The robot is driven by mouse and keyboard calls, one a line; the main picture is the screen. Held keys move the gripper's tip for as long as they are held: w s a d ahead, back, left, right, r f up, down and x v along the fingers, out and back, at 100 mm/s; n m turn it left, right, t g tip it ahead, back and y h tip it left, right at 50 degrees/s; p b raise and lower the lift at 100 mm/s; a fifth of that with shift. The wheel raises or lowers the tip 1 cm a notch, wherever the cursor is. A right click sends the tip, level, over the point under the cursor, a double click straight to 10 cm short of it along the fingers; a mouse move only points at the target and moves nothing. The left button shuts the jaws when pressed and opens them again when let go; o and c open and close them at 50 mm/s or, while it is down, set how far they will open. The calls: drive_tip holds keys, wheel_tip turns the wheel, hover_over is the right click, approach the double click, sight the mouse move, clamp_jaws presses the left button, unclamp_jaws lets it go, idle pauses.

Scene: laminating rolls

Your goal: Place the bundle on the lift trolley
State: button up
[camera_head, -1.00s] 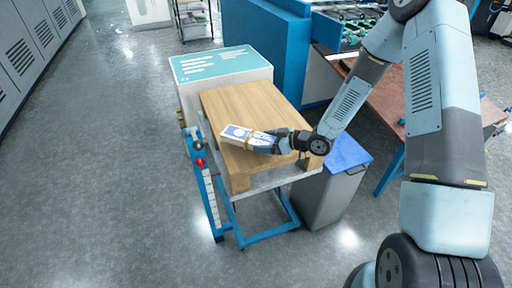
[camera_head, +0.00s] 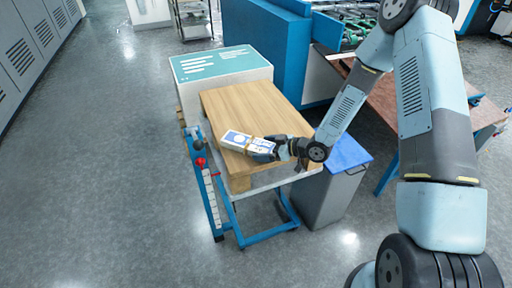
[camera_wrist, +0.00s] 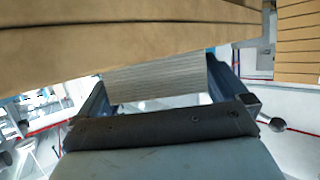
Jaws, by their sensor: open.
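The bundle (camera_head: 238,139) is a flat white stack with blue print and a tan band. It is at the near part of the wooden board on the lift trolley (camera_head: 211,200), which has a blue frame. The head view does not clearly show whether it rests flat on the wood. My gripper (camera_head: 262,147) is open, with its fingers at the bundle's right end. In the wrist view the bundle's layered paper edge (camera_wrist: 155,83) lies between the fingers (camera_wrist: 160,92). Contact with the fingers is unclear.
The wooden board (camera_head: 250,104) is otherwise clear. A pale block with a teal printed top (camera_head: 220,64) stands behind it. A grey bin with a blue lid (camera_head: 345,152) stands at the right, beside a brown table (camera_head: 385,118). The floor at left is free.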

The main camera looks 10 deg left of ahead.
drive_tip(key=v, duration=1.2)
drive_tip(key=w+d+r+m+t+h, duration=0.2)
drive_tip(key=w+d+r+t+h, duration=0.1)
drive_tip(key=w+d+r+h, duration=0.5)
drive_tip(key=s+d+r+m+t+h, duration=0.1)
drive_tip(key=s+d+r+m+h, duration=0.15)
drive_tip(key=d+r, duration=0.4)
drive_tip(key=s+d+r+m+t+h, duration=0.1)
drive_tip(key=s+d+r+m+h, duration=0.15)
drive_tip(key=d+r, duration=0.4)
drive_tip(key=s+d+r+m+g+h, duration=0.1)
drive_tip(key=s+d+r+m, duration=0.15)
drive_tip(key=s+r, duration=0.4)
drive_tip(key=s+d+r+m+g+h, duration=0.1)
drive_tip(key=s+d+r+m, duration=0.15)
drive_tip(key=s+r, duration=0.35)
drive_tip(key=s+a+r+m+y, duration=0.1)
drive_tip(key=s+a, duration=0.1)
drive_tip(key=s, duration=0.4)
drive_tip(key=s+a+r+m+g, duration=0.1)
drive_tip(key=s+a+m, duration=0.1)
drive_tip(key=s, duration=0.5)
drive_tip(key=shift+a+r+y, duration=0.25)
drive_tip(key=shift+a+y, duration=0.15)
drive_tip(key=shift+a, duration=0.05)
